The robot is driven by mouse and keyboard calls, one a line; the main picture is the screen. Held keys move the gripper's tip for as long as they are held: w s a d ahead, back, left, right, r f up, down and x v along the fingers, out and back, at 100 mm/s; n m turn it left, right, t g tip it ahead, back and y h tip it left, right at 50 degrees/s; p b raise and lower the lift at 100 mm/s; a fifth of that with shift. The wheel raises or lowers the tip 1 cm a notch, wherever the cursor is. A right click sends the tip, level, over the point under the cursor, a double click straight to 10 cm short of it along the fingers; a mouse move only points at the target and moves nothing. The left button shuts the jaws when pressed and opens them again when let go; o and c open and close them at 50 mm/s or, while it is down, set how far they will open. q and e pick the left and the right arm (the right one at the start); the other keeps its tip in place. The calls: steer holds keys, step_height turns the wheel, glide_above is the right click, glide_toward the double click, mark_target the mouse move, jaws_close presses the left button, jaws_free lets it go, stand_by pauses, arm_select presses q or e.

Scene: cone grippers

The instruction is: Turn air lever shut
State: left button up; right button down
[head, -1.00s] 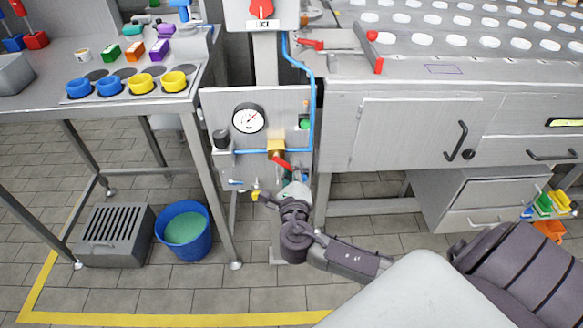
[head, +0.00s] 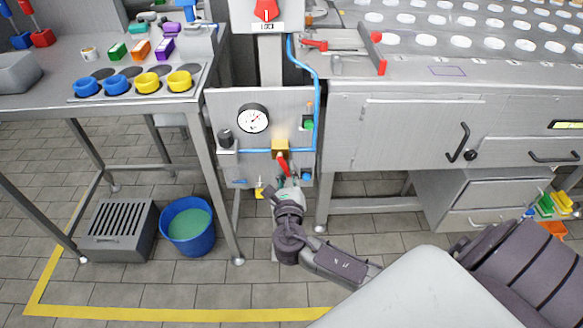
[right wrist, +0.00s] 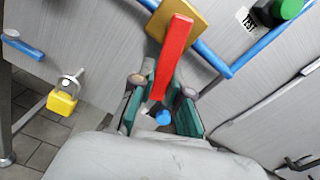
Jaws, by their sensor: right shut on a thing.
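The red air lever (head: 283,165) is on a brass valve body (head: 280,146) in the blue pipe, on the grey panel under the gauge. It points almost straight down in the head view. My right gripper (head: 288,184) is below the valve at the lever's lower end. In the right wrist view, the lever (right wrist: 174,55) runs from the brass block (right wrist: 184,17) down between the fingers of my right gripper (right wrist: 163,87), which is shut on it. The palm end of the lever is partly hidden. My left gripper is not in view.
A pressure gauge (head: 253,118) and a black knob (head: 225,138) are on the panel. A yellow padlock (right wrist: 62,101) hangs left of the gripper. A blue bucket (head: 188,226) and a grey slotted box (head: 117,230) stand on the floor at left.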

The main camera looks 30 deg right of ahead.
steer(key=shift+w+a+f+m, duration=0.15)
steer(key=shift+a+m, duration=0.1)
steer(key=shift+m, duration=0.35)
steer(key=shift+w+a+m, duration=0.1)
steer(key=shift+a+m, duration=0.1)
steer(key=shift+m, duration=0.4)
steer(key=shift+w+a+m, duration=0.2)
steer(key=shift+a+m, duration=0.1)
steer(key=shift+m, duration=0.6)
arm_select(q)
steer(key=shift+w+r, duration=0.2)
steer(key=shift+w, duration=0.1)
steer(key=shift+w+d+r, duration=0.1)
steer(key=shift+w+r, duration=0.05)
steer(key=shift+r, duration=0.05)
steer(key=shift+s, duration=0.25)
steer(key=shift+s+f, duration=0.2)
arm_select(e)
steer(key=c, duration=1.1)
jaws_free()
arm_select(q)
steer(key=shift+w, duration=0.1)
